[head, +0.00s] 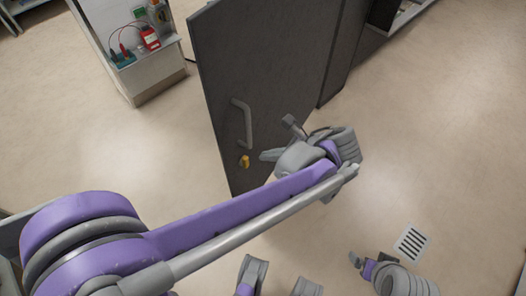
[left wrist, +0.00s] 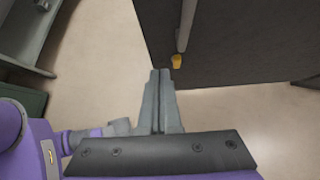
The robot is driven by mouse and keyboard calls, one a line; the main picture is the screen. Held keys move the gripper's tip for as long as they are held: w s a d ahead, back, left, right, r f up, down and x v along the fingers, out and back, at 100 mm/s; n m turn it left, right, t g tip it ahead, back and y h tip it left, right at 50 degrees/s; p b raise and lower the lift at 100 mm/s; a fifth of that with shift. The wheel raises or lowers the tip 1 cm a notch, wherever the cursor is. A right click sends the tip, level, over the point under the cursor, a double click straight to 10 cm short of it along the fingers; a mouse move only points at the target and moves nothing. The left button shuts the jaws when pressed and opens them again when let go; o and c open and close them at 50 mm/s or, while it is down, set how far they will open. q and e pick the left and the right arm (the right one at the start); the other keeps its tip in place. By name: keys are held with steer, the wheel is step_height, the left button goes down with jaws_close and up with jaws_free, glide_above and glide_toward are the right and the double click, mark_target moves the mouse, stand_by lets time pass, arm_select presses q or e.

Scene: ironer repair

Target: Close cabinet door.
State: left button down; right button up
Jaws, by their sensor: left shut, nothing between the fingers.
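The cabinet door (head: 262,65) is a tall dark grey panel standing open, swung out from the dark cabinet body (head: 345,50) behind it. It has a grey bar handle (head: 243,122) and a small yellow piece (head: 244,161) below it. My left gripper (head: 266,155) is shut and empty, close to the door's lower part, right of the yellow piece. In the left wrist view its fingers (left wrist: 161,75) point toward the door (left wrist: 235,40), just below the yellow piece (left wrist: 176,61); contact cannot be told. Part of my right wrist (head: 390,275) shows at bottom right; its fingers are not clear.
A white bench (head: 155,75) with a red device (head: 149,37) and cables stands left of the door. A slotted floor grate (head: 412,243) lies at right. Pale floor is open left and right of the door.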

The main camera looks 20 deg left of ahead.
mark_target(230, 152)
arm_select(q)
steer(key=shift+a+r+b+x, duration=0.35)
steer(key=shift+b+x, duration=0.1)
steer(key=shift+x, duration=1.5)
steer(key=shift+a+r+b+x, duration=0.3)
steer(key=shift+b+x, duration=0.1)
steer(key=shift+x, duration=1.55)
steer(key=shift+a+r+b+x, duration=0.35)
steer(key=shift+b+x, duration=0.1)
steer(key=shift+x, duration=1.5)
steer(key=shift+w, duration=0.15)
